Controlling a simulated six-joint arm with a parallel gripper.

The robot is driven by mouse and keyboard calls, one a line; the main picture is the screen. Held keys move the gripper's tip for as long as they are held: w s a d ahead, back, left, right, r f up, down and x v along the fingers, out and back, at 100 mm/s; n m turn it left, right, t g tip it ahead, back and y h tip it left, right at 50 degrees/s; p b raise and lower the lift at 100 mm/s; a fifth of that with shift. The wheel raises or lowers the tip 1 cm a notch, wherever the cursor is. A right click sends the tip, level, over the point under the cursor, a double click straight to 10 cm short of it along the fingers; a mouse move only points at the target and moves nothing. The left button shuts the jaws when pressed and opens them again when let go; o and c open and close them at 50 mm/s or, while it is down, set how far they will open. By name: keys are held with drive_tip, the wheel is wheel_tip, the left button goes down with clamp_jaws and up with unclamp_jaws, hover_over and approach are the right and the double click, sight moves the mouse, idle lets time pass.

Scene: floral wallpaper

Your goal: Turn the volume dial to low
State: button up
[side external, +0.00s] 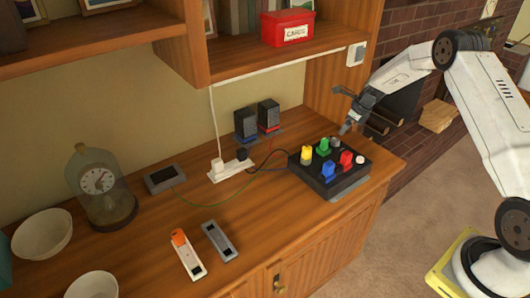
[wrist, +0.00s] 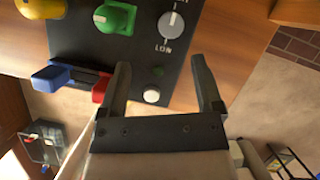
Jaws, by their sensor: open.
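The volume dial (wrist: 173,24) is a round grey knob with a white mark, near the top of the wrist view. The word LOW is printed below it in that view, and the mark appears to point away from it. In the side view the grey dial (side external: 335,143) sits at the back right of the black control box (side external: 325,190). My gripper (side external: 343,112) is open and empty above the back right of the box. In the wrist view my gripper (wrist: 158,62) has its fingers spread, with the dial beyond the fingertips and not between them.
Yellow (side external: 307,154), green (side external: 323,147), red (side external: 346,159) and blue (side external: 328,169) controls and a white button (side external: 361,159) crowd the box. Speakers (side external: 257,120) stand behind it on the wooden counter (side external: 260,205). A shelf with a red box (side external: 287,27) hangs above.

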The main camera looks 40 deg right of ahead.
sight(336, 139)
drive_tip(key=shift+w+d+f+m, duration=0.15)
drive_tip(key=shift+d+f+m, duration=0.3)
drive_tip(key=shift+d+m, duration=0.3)
drive_tip(key=shift+f, duration=0.1)
drive_tip(key=shift+x, duration=3.75)
drive_tip(key=shift+w, duration=0.1)
clamp_jaws()
